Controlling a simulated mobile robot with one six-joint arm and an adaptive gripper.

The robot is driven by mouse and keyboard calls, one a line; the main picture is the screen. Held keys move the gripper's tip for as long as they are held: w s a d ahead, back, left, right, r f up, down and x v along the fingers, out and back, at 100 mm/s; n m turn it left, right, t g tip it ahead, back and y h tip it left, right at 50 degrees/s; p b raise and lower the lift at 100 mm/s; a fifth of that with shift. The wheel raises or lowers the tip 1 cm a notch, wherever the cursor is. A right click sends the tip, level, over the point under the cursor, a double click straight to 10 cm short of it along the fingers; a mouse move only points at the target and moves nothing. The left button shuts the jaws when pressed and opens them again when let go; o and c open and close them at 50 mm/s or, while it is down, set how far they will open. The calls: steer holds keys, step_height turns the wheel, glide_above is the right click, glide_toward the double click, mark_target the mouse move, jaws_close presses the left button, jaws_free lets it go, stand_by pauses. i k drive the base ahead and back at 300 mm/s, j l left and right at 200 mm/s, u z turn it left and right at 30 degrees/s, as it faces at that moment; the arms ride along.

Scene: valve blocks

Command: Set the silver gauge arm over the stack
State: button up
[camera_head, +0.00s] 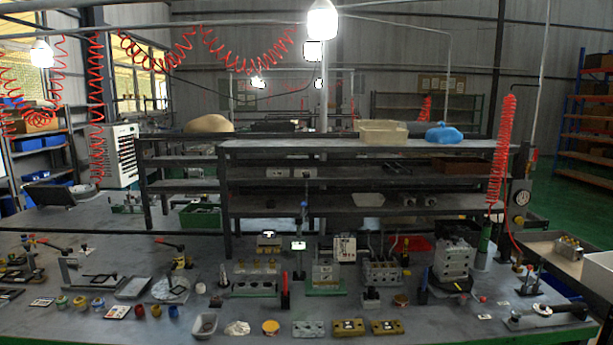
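My gripper is not in view. A stack of grey blocks (454,258) stands upright at the right of the bench. A smaller block stack (325,272) stands on a green base near the middle. A silver piece with a dark handle and a round knob (543,310) lies at the right front, apart from both stacks. A thin upright stand with a small lit display (298,245) rises behind the middle stack. I cannot tell for sure which piece is the silver gauge arm. Nothing visibly lies across the top of the grey stack.
A dark shelf rack (370,212) stands behind. A coiled red hose (501,150) hangs at the right.

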mark_target(298, 220)
steer(key=i+l+z, duration=0.15)
steer(key=i+z, duration=0.15)
steer(key=i, duration=0.75)
steer(key=i+j+z, duration=0.1)
steer(key=i+z, duration=0.2)
steer(key=i, duration=0.75)
